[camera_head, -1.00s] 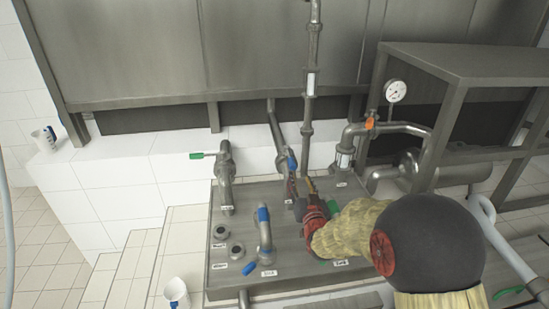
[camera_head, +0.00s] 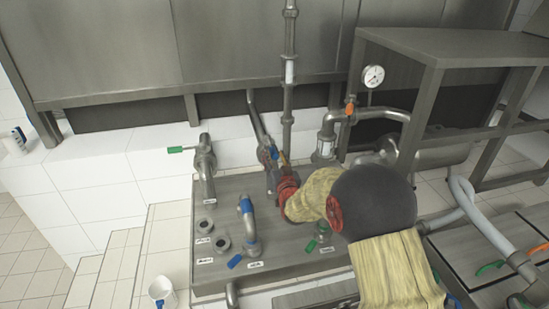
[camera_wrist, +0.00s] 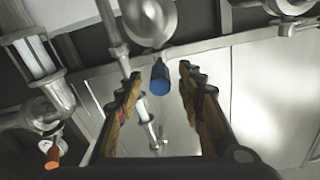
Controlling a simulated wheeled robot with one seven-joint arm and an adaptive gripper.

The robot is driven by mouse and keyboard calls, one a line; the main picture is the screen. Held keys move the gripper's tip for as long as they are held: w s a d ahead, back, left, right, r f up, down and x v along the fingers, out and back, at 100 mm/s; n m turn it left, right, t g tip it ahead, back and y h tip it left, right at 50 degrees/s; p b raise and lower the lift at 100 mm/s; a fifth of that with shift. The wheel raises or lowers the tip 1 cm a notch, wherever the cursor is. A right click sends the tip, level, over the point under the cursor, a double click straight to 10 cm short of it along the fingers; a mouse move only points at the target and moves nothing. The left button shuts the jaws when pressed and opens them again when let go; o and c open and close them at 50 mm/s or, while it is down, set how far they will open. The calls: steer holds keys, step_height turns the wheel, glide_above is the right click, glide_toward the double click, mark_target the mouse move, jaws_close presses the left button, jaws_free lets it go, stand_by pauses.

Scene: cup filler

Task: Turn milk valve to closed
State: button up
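A steel pipe with a blue valve handle (camera_head: 274,152) stands at the back of the grey metal panel (camera_head: 175,222). The label that would tell which valve is milk cannot be read. My gripper (camera_head: 281,160) is at this pipe, close to the blue handle, and partly hides the pipe. In the wrist view the two fingers of my gripper (camera_wrist: 160,90) are spread apart. The blue handle (camera_wrist: 160,77) shows between and just beyond the fingertips, with a gap on both sides. I cannot tell whether they touch it.
Another pipe with blue parts (camera_head: 247,218) stands at the panel's front. A green-handled pipe (camera_head: 204,165) is at left, and another green handle (camera_head: 311,246) is under my arm. An orange-handled pipe (camera_head: 349,112) and gauge (camera_head: 373,75) are behind right. A white cup (camera_head: 162,293) is front left.

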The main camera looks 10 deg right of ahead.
steer(key=shift+c, duration=0.5)
jaws_close()
stand_by(0.3)
